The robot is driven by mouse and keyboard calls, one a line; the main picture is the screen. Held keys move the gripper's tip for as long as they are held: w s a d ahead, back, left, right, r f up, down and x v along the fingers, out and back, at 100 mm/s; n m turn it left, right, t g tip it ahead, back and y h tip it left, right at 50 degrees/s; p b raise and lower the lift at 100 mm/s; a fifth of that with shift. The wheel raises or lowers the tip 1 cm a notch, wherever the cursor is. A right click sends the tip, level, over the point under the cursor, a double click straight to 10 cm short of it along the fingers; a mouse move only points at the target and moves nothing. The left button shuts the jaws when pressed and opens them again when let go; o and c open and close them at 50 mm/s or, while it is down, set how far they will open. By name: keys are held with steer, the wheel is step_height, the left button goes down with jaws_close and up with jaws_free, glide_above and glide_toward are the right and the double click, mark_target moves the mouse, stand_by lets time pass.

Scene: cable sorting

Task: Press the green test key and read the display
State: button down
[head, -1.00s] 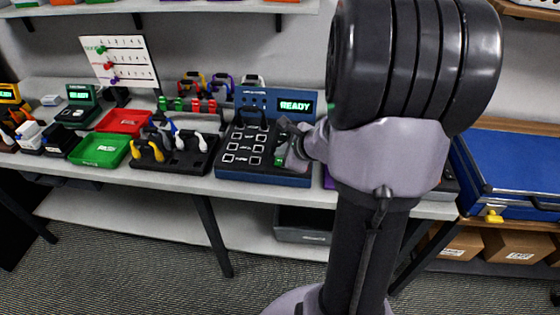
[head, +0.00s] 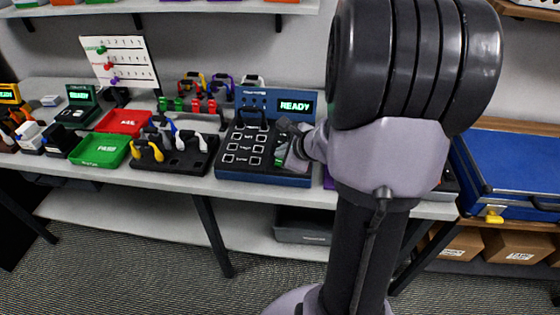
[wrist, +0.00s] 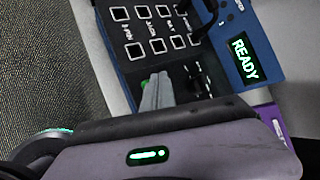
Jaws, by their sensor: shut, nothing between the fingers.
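The blue and black tester (head: 232,178) stands on the bench, with several white-framed ports on its left half. Its display (head: 296,106) reads READY in green; it also shows in the wrist view (wrist: 243,58). The green test key (head: 278,162) is a small green patch at the right front of the tester. In the wrist view the green key (wrist: 145,84) peeks out beside the fingertips and is partly hidden by them. My gripper (wrist: 158,82) is shut and empty, its tips right at the key. I cannot tell whether they touch it.
Left of the tester are a black rack (head: 172,166) with coloured cables, a green tray (head: 100,150) and a red tray (head: 124,122). A black cable (head: 250,116) arches over the tester's back. A blue case (head: 510,165) lies at the right.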

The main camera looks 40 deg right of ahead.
stand_by(0.4)
steer(key=shift+f+b, duration=0.45)
steer(key=shift+b, duration=0.15)
steer(key=shift+f+b, duration=0.35)
steer(key=shift+b, duration=0.1)
stand_by(0.4)
steer(key=shift+r, duration=0.15)
steer(key=shift+r+p, duration=0.6)
steer(key=shift+r, duration=0.05)
steer(key=shift+r, duration=0.1)
step_height(320, 180, up, 5)
steer(key=p, duration=0.4)
